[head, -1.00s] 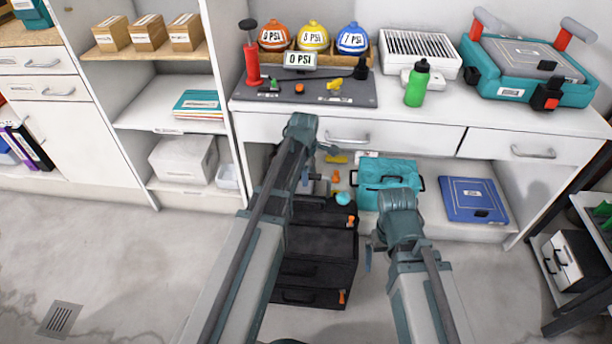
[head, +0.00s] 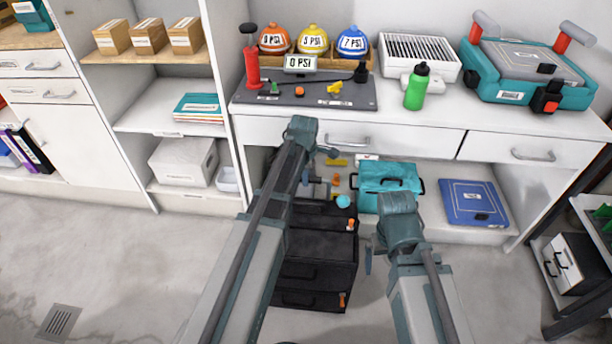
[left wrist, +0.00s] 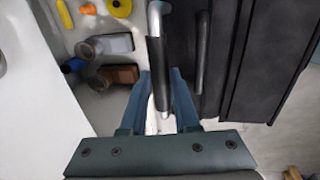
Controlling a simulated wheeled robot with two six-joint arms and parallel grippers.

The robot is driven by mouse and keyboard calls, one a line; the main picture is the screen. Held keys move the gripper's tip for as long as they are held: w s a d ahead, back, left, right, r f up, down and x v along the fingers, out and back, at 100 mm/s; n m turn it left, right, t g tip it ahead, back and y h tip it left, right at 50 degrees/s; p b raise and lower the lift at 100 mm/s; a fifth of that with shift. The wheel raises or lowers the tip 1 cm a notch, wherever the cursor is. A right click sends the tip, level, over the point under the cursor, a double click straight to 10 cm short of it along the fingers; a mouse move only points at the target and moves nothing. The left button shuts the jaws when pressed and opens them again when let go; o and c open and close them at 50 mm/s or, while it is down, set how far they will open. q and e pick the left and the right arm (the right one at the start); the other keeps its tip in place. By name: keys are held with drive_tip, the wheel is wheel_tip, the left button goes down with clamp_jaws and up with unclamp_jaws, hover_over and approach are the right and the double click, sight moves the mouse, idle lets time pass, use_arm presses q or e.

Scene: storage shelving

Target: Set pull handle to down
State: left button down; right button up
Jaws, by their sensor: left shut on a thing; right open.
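The pull handle (left wrist: 157,62) is a metal bar with a dark sleeve, standing beside a black tool chest (left wrist: 205,50) in the left wrist view. My left gripper (left wrist: 160,108) is shut on the handle, with one blue-grey finger on each side of its lower part. In the head view the black tool chest (head: 322,262) stands on the floor under the workbench, and my left arm hides the handle and most of that gripper. My right gripper (head: 368,258) is partly hidden by its own arm, to the right of the chest; it is open and apart from it.
The white workbench (head: 395,135) overhangs the chest. A teal case (head: 390,180) and a blue case (head: 472,203) lie on its lower shelf. Shelving with a white box (head: 183,162) stands at left, a dark rack (head: 580,255) at right. Floor at left is clear.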

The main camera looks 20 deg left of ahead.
idle(0.8)
use_arm(q)
wheel_tip(320, 180, down, 5)
drive_tip(key=b, duration=0.5)
drive_tip(key=shift+r, duration=0.2)
drive_tip(key=c, duration=0.7)
unclamp_jaws()
drive_tip(key=shift+f, duration=0.1)
drive_tip(key=shift+o, duration=0.2)
drive_tip(key=shift+r+p, duration=0.2)
drive_tip(key=shift+p, duration=0.1)
wheel_tip(320, 180, up, 13)
drive_tip(key=s+p, duration=0.2)
drive_tip(key=p, duration=1.1)
drive_tip(key=shift+s+d+r, duration=0.15)
drive_tip(key=shift+s+d, duration=0.15)
drive_tip(key=shift+s, duration=0.05)
